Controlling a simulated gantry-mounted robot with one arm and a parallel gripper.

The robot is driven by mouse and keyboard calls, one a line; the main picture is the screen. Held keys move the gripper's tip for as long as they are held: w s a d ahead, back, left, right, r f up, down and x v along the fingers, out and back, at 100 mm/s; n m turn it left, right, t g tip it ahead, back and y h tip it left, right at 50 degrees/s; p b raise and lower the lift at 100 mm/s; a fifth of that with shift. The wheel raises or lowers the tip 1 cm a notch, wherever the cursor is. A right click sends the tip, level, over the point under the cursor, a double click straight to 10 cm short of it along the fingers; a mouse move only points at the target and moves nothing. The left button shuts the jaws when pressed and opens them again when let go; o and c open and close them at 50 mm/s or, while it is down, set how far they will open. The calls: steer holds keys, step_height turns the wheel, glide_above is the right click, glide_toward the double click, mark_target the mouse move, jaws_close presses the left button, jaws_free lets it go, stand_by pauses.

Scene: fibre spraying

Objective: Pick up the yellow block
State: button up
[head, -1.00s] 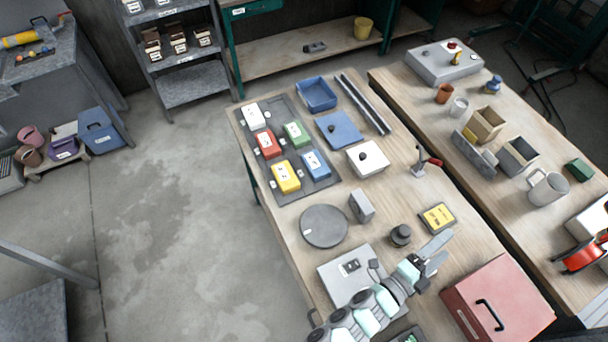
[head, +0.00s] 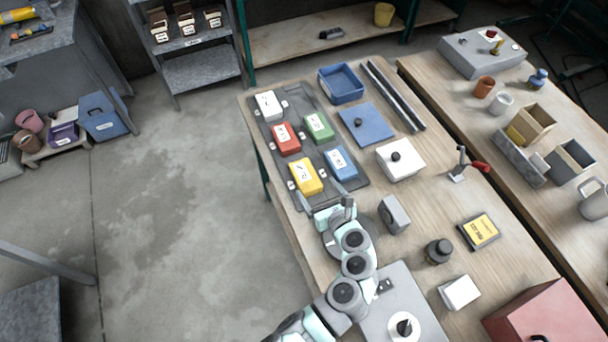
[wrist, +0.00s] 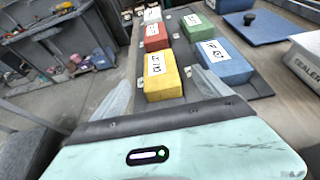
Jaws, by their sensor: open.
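The yellow block (head: 306,176) lies on the dark tray (head: 350,178) at its near left corner, with a white label on top. In the wrist view the yellow block (wrist: 162,80) is straight ahead, just beyond and between my spread fingers. My gripper (head: 325,200) is just on the near side of the block, at the tray's near edge. It is open and empty; its fingers also show in the wrist view (wrist: 162,92). No contact with the block is visible.
On the tray are a red block (head: 286,138), green block (head: 319,127), blue block (head: 341,163) and white block (head: 268,105). The blue block is close to the right of the yellow one. A grey upright box (head: 394,214) stands right of my arm.

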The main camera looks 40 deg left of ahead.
mark_target(305, 175)
steer(key=x, duration=0.2)
steer(key=shift+w+a+f, duration=0.1)
steer(key=shift+w+a, duration=0.1)
steer(key=shift+a, duration=0.15)
steer(key=shift+s+f+x, duration=0.15)
steer(key=shift+x, duration=1.2)
steer(key=shift+s+f+x, duration=0.1)
steer(key=shift+x, duration=1.25)
steer(key=shift+d, duration=0.1)
steer(key=shift+c, duration=0.6)
jaws_close()
